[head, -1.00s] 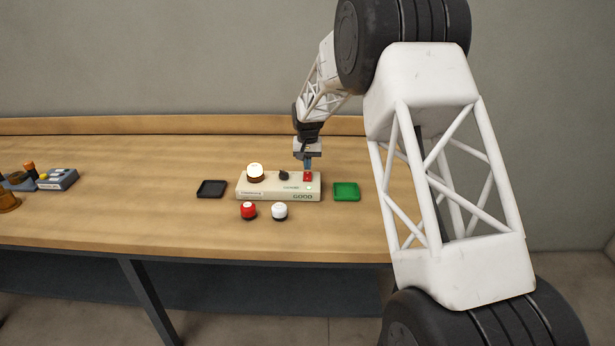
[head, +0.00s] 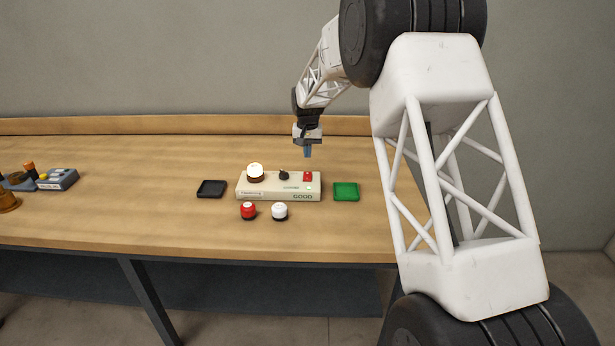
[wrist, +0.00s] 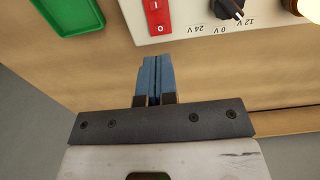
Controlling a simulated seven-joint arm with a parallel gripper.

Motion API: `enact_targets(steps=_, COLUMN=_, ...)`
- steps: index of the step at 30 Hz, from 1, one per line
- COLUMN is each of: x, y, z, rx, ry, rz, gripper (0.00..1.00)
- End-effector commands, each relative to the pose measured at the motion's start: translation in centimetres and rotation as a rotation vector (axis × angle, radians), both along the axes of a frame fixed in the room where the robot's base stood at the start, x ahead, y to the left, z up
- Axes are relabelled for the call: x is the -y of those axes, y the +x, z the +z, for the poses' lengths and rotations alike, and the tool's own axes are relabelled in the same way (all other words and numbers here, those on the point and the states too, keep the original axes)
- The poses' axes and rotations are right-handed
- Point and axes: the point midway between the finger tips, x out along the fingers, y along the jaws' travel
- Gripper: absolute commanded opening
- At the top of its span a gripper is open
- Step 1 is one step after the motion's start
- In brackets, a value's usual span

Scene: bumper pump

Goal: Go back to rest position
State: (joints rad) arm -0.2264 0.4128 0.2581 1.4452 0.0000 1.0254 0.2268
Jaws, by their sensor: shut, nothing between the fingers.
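My gripper (head: 308,153) is shut and empty, with its blue fingers pressed together. It hangs in the air above the back right of the cream control box (head: 262,195), apart from it. In the wrist view the gripper (wrist: 155,62) also shows shut, with nothing between the fingers. The box carries a lit white dome lamp (head: 255,170), a black knob (head: 284,176) and a red rocker switch (head: 308,177). In the wrist view the red switch (wrist: 158,14) shows I and O marks, and the black knob (wrist: 228,10) sits among 24V, 0V and 12V labels.
A green tray (head: 346,191) lies right of the box and a black tray (head: 211,188) left. A red button (head: 248,210) and a white button (head: 280,211) stand in front. A grey-blue device (head: 58,180) is far left. A low wooden ledge (head: 180,126) runs along the back.

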Motion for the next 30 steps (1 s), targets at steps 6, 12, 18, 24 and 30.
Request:
enact_targets(steps=6, x=0.0, y=0.0, z=0.0, rx=0.0, ry=0.0, rz=0.0, gripper=0.0)
enact_targets(steps=12, x=0.2, y=-0.3, z=0.4, rx=0.002, ry=0.0, rz=0.0, gripper=0.0)
enact_targets(steps=18, x=1.4, y=-1.9, z=2.2, rx=0.01, ry=0.002, rz=-0.002, gripper=0.0)
enact_targets(steps=24, x=3.4, y=-5.2, z=5.3, rx=0.025, ry=0.004, rz=-0.002, gripper=0.0)
enact_targets(steps=30, x=5.8, y=-9.3, z=8.6, rx=0.043, ry=0.006, rz=-0.005, gripper=0.0)
